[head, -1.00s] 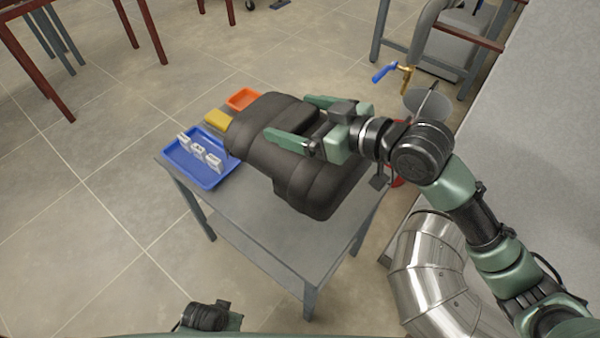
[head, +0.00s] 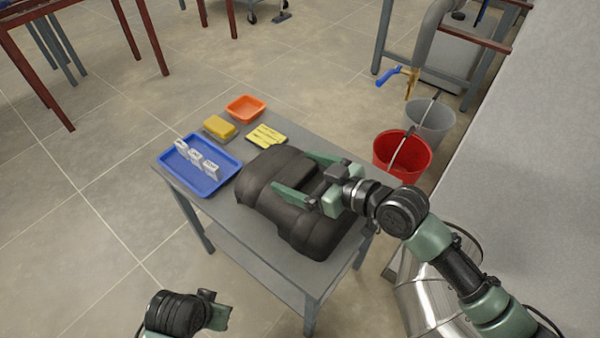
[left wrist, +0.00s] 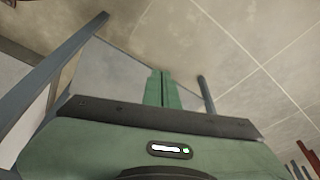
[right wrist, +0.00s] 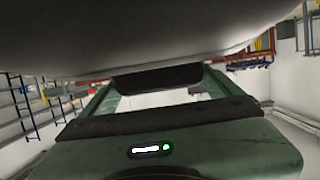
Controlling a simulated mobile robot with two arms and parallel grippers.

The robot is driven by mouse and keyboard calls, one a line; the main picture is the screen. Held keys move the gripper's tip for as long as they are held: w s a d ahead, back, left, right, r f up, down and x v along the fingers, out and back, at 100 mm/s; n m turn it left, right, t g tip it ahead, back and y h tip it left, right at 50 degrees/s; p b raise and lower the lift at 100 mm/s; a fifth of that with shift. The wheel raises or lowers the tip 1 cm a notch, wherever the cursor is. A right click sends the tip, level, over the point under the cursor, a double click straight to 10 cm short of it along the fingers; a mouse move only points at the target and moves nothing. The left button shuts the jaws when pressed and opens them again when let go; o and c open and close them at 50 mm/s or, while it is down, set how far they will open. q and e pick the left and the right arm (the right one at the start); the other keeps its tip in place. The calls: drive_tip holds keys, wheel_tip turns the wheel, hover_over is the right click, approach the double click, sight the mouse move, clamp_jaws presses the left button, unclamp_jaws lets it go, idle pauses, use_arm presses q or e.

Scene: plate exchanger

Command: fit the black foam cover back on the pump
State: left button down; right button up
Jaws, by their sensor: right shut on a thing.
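The black foam cover (head: 265,212) is a bulky, ribbed, dark piece over the near right part of a small grey table (head: 262,262). My right gripper (head: 292,172) is shut on a raised part of the cover, with one finger on each side. In the right wrist view a dark piece (right wrist: 157,79) sits between the fingers. Whether the cover touches the tabletop cannot be told. I cannot make out the pump. My left gripper (head: 218,314) is low at the left, away from the cover; its fingers (left wrist: 162,88) are together and empty in the left wrist view.
On the table are a blue tray (head: 208,188) with white pieces, a yellow sponge-like block (head: 220,127), an orange tray (head: 245,109) and a yellow note (head: 267,135). A red bucket (head: 403,153) and a grey bucket (head: 430,120) stand behind.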

drive_tip(key=o, duration=1.7)
use_arm(q)
drive_tip(key=shift+r, duration=0.2)
use_arm(e)
drive_tip(key=shift+o, duration=0.2)
drive_tip(key=shift+s+d+r, duration=0.15)
drive_tip(key=shift+d, duration=0.1)
drive_tip(key=p+v, duration=0.1)
drive_tip(key=v, duration=0.8)
drive_tip(key=shift+s+d+r, duration=0.1)
drive_tip(key=shift+s+d, duration=0.15)
use_arm(q)
drive_tip(key=shift+f, duration=1.85)
use_arm(e)
drive_tip(key=shift+v, duration=0.85)
